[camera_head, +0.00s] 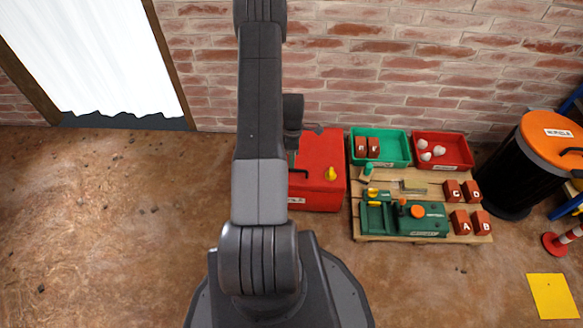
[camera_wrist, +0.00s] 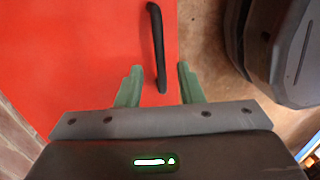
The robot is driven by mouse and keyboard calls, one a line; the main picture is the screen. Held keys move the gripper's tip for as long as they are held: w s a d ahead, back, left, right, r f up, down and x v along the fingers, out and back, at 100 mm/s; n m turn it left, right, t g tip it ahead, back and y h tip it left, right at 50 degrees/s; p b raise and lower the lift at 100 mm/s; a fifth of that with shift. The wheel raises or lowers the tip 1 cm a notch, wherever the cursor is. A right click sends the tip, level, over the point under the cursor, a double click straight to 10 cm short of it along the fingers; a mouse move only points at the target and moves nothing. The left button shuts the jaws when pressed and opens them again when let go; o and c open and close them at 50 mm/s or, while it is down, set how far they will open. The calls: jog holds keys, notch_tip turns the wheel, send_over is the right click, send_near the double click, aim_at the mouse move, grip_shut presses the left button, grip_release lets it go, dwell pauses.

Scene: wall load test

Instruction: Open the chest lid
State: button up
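The chest is a red box (camera_head: 322,160) on the floor against the brick wall, partly hidden behind my arm in the head view. Its lid (camera_wrist: 90,50) is down and fills the left of the wrist view. A black bar handle (camera_wrist: 157,45) runs along the lid near its edge. My gripper (camera_wrist: 158,82) is open, with its two green fingers apart. The near end of the handle lies between the fingertips in the picture; I see no contact. A yellow knob-like object (camera_head: 331,174) is on the chest's right part.
A wooden pallet (camera_head: 365,238) right of the chest holds a green bin (camera_head: 398,138), a red bin (camera_head: 464,143), a green machine (camera_head: 425,228) and several lettered red blocks (camera_head: 461,222). A black barrel (camera_head: 505,180) with an orange lid stands further right. The floor at left is clear.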

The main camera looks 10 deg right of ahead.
jog(key=f, duration=0.4)
jog(key=shift+s+a+b, duration=0.1)
jog(key=shift+s+b, duration=0.25)
jog(key=shift+s, duration=0.05)
grip_shut()
